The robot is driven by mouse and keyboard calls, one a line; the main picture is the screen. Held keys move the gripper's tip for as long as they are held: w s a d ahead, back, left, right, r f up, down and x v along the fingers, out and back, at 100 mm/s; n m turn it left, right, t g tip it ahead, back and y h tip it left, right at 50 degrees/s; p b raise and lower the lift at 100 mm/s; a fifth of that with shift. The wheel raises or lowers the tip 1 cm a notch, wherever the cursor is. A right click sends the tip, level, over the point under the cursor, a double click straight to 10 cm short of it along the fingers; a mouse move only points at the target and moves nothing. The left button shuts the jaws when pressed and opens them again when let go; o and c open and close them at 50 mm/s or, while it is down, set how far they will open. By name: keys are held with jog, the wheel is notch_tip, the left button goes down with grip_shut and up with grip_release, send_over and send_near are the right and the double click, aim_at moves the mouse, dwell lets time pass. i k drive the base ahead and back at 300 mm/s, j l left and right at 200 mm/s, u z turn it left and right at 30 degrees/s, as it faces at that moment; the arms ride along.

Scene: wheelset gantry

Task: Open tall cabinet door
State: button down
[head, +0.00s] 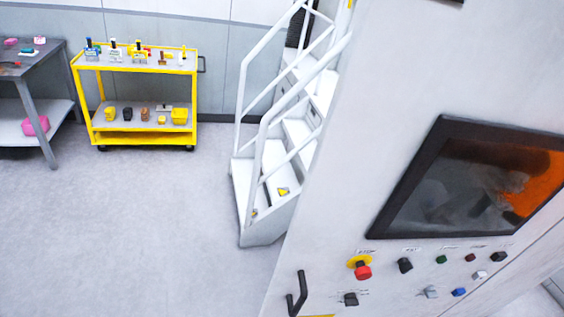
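A tall light-grey cabinet (380,90) fills the right side of the head view, tilted in the picture. Its front carries a dark-framed screen or window (470,185) with an orange patch at its right. A black bar handle (297,293) sits low near the cabinet's left edge, by the bottom of the picture. The door appears closed, but its seams are not clear and its lower part is cut off. My gripper is not in view, and nothing is seen touching the handle.
Below the screen are a red stop button (363,271), a black knob (405,265) and several small buttons. White railed stairs (265,190) stand just left of the cabinet. A yellow cart (135,141) and a grey table (40,85) stand farther back. The left floor is clear.

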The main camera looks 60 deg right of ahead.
aim_at(442, 133)
jog(key=i+j+z, duration=0.1)
jog(key=i, duration=0.65)
jog(key=i+z, duration=0.25)
jog(key=z, duration=0.15)
jog(key=i+z, duration=0.25)
jog(key=z, duration=0.15)
jog(key=i+j+z, duration=0.2)
jog(key=z, duration=0.25)
jog(key=i+z, duration=0.1)
jog(key=z, duration=0.35)
jog(key=i+z, duration=0.15)
jog(key=z, duration=0.25)
jog(key=i+z, duration=0.1)
jog(key=z, duration=0.35)
